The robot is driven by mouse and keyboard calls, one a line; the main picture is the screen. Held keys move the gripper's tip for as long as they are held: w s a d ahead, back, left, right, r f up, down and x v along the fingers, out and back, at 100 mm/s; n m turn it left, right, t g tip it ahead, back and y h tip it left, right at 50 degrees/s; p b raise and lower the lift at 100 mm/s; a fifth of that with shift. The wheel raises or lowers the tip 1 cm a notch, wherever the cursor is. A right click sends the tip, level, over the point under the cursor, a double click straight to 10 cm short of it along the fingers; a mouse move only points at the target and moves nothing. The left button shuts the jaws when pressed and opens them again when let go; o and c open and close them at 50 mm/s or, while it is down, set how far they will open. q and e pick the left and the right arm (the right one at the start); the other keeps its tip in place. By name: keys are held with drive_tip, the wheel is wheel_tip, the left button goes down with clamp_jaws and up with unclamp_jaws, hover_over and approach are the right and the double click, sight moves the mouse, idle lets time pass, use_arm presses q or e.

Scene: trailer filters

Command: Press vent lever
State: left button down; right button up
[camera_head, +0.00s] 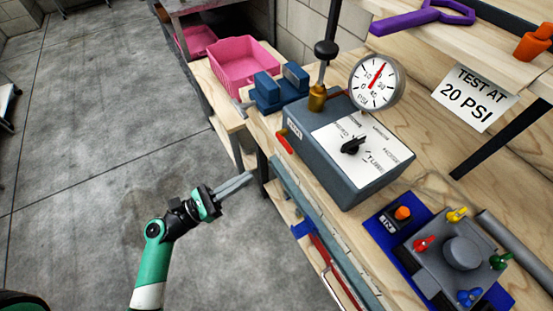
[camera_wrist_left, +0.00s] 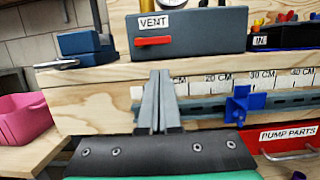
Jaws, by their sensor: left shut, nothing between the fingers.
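The vent lever (camera_wrist_left: 154,41) is a red bar on the grey side of the test box (camera_wrist_left: 222,42), under a label reading VENT. In the head view the red vent lever (camera_head: 284,143) shows on the near left side of the grey box (camera_head: 350,185). My left gripper (camera_head: 250,176) is shut and empty, in front of the bench edge and apart from the lever. In the left wrist view its two fingers (camera_wrist_left: 159,75) are together, pointing at the bench just below the lever. My right gripper is in neither view.
A gauge (camera_head: 376,82) and a black knob (camera_head: 353,146) are on the box. A blue vise (camera_head: 280,88) and a pink bin (camera_head: 246,62) lie to its left. A blue hook (camera_wrist_left: 241,104) sticks out from the rail (camera_wrist_left: 210,110) below the bench edge. Open floor lies left.

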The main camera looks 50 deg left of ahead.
sight(284, 143)
use_arm(q)
drive_tip(key=p+x, duration=0.6)
drive_tip(key=x, duration=0.3)
drive_tip(key=shift+w+d, duration=0.1)
drive_tip(key=shift+w, duration=0.05)
drive_tip(key=shift+w+r, duration=0.15)
drive_tip(key=shift+w, duration=0.2)
drive_tip(key=shift+d, duration=0.1)
drive_tip(key=shift+r, duration=0.1)
drive_tip(key=shift+n+p, duration=0.3)
drive_tip(key=shift+n, duration=0.2)
